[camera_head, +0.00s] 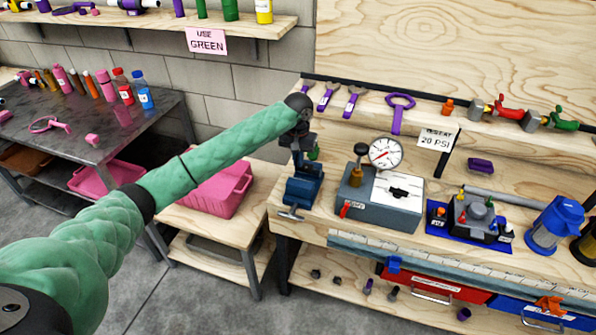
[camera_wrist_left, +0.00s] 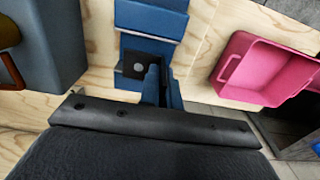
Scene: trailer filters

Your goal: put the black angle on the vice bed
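The blue vice (camera_head: 303,188) stands at the left end of the workbench, its handle facing front. It also shows below my gripper in the left wrist view (camera_wrist_left: 150,45). My left gripper (camera_head: 299,152) points down just above the vice. Its fingers (camera_wrist_left: 161,88) look shut on the black angle (camera_wrist_left: 136,66), a small dark plate with a round light spot, just beyond the fingertips. I cannot tell whether the angle touches the vice bed. In the head view the angle is hard to make out against the dark gripper. My right gripper is not in view.
A grey gauge box (camera_head: 380,208) stands right of the vice, with a small black piece (camera_head: 398,193) on its white top. A pink bin (camera_head: 217,190) sits on the low table to the left.

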